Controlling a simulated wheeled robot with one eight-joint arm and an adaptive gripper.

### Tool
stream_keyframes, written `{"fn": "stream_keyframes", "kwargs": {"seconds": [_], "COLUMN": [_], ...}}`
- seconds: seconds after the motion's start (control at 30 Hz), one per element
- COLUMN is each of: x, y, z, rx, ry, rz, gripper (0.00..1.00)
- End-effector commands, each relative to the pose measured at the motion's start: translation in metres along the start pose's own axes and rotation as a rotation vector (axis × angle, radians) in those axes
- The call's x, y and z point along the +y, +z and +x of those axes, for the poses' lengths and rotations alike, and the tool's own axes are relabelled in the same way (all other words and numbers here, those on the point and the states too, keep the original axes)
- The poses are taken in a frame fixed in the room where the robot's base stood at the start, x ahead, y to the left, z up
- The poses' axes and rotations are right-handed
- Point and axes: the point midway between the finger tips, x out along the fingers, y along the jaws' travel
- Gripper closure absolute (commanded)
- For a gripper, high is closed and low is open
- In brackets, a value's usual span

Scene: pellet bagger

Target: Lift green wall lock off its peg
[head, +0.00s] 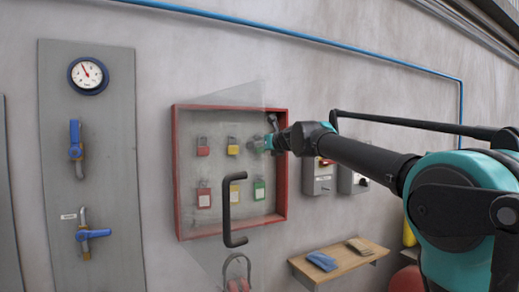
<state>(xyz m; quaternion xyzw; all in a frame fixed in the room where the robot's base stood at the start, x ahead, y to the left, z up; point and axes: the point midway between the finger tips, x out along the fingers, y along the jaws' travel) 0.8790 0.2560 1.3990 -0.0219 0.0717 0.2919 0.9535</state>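A green lock (259,190) hangs upright in the lower row at the right of a red-framed lock box (283,190) on the wall. My gripper (267,143) is at the upper right of the box, above this lock and apart from it in the picture. It is small and dark against the box, and its fingers are unclear. A teal-green patch shows at its tip; I cannot tell whether this is part of my gripper or another lock. The peg behind the green lock is not clearly visible.
Red locks (203,197) and yellow locks (233,146) hang to the left. A clear door with a black handle (228,212) stands open before the box. Switch boxes (318,177) are at right; a wooden shelf (345,262) with cloths is below. Blue-handled valves (75,140) are at left.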

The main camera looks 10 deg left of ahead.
Motion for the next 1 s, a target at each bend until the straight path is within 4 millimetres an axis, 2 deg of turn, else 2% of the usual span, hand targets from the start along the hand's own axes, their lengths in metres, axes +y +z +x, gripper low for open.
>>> {"fn": "stream_keyframes", "kwargs": {"seconds": [0.03, 0.4, 0.67, 0.87, 1.0], "x": [0.000, 0.000, 0.000, 0.000, 0.000], "y": [0.000, 0.000, 0.001, 0.014, 0.013], "z": [0.000, 0.000, -0.001, -0.002, -0.019], "rx": [0.000, 0.000, 0.000, 0.000, 0.000], "ry": [0.000, 0.000, 0.000, 0.000, -0.001], "rz": [0.000, 0.000, 0.000, 0.000, 0.000], "gripper": [0.51, 0.94, 0.95, 0.95, 0.95]}}
